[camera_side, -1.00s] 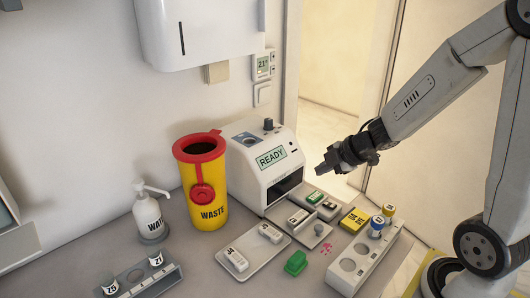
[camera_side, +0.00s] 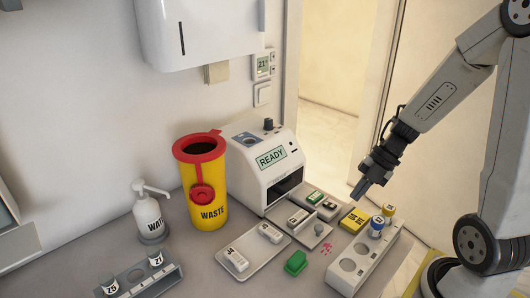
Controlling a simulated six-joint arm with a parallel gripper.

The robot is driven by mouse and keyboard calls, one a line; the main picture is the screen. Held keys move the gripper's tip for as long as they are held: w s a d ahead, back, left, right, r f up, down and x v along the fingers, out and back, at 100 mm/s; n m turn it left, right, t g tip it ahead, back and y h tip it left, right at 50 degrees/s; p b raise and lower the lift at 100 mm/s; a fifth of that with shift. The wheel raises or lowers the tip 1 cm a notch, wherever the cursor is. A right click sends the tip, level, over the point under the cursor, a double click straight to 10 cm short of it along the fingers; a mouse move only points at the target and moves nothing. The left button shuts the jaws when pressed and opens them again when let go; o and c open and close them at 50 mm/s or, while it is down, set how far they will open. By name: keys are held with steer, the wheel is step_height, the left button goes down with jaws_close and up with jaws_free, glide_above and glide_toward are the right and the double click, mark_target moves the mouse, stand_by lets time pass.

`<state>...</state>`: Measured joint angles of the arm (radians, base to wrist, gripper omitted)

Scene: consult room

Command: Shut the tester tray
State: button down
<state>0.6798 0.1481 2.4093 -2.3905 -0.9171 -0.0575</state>
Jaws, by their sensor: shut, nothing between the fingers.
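The white tester (camera_side: 247,181) shows READY on its screen and has a dark open slot low in its front. Its grey tray (camera_side: 309,238) stands out of the slot toward the front right, with a small round knob (camera_side: 318,229) at its outer end. My gripper (camera_side: 359,193) is shut and empty. It points down and left, above and to the right of the tray, apart from it.
A yellow waste bin (camera_side: 205,190) stands left of the tester. A flat tray (camera_side: 258,265) with two white pieces, a green block (camera_side: 295,263), a yellow box (camera_side: 354,220) and a vial rack (camera_side: 347,276) lie around the tester tray. Pink spots mark the table.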

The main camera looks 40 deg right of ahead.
steer(key=shift+x, duration=4.95)
steer(key=shift+w, duration=0.15)
glide_toward(288, 217)
steer(key=x, duration=0.4)
steer(key=shift+a+f, duration=0.2)
steer(key=shift+f, duration=0.05)
steer(key=shift+d+r, duration=0.2)
steer(key=shift+r, duration=0.15)
steer(key=v, duration=0.9)
steer(key=shift+s, duration=0.25)
